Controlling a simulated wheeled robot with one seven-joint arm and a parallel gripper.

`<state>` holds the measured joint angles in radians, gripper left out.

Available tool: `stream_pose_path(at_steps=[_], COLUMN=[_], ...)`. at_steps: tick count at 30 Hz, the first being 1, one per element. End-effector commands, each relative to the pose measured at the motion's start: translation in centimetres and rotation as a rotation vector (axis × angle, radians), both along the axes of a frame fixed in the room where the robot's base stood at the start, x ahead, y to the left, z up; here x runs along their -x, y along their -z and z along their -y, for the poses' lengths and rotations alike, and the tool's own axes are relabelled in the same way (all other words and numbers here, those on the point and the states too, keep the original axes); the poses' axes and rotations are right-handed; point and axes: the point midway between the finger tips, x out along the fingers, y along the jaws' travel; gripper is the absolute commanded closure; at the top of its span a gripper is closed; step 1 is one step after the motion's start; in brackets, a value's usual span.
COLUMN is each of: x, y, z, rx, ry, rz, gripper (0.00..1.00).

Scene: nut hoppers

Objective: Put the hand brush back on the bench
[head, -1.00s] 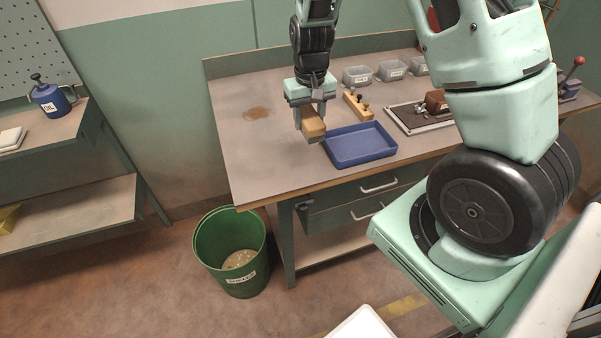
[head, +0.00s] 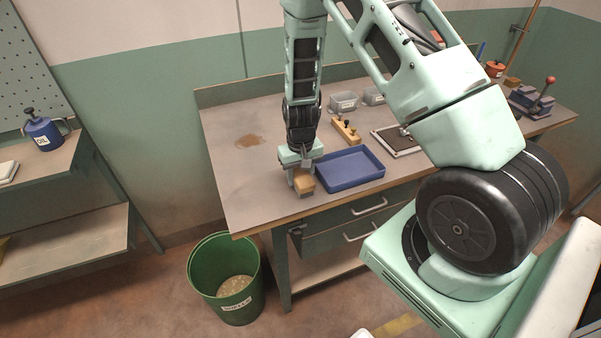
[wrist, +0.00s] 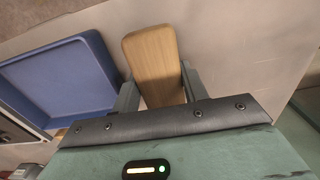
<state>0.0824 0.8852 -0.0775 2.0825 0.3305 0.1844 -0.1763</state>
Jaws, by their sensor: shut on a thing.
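The hand brush shows as a wooden block (head: 304,183) in the head view, just left of the blue tray. It also shows in the wrist view as a plain wooden top (wrist: 153,62) between the fingers. My gripper (head: 303,177) is shut on it, over the front part of the bench (head: 235,184). The brush's underside and bristles are hidden, so I cannot tell whether it touches the bench top.
The blue tray (head: 348,169) is right beside the gripper. A wooden block with pegs (head: 345,131), grey bins (head: 343,102) and a framed mat (head: 393,141) stand behind. A green bin (head: 227,279) is on the floor below the front left corner.

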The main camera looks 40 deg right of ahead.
Motion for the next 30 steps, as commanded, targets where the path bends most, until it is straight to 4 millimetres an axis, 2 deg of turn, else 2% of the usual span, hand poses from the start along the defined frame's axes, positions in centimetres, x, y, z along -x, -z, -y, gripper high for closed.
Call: stream_pose_path(at_steps=[9, 10, 12, 24, 30], x=[0.0, 0.0, 0.0, -0.1, -0.2], y=[0.4, 0.3, 0.3, -0.4, -3.3], z=[0.0, 0.0, 0.0, 0.0, 0.0], rx=[0.000, 0.000, 0.000, 0.000, 0.001], ry=[0.000, -0.001, 0.000, -0.001, -0.002], rz=[0.000, 0.000, 0.000, 0.001, 0.006], gripper=[0.75, 0.48, 0.35, 0.35, 0.35])
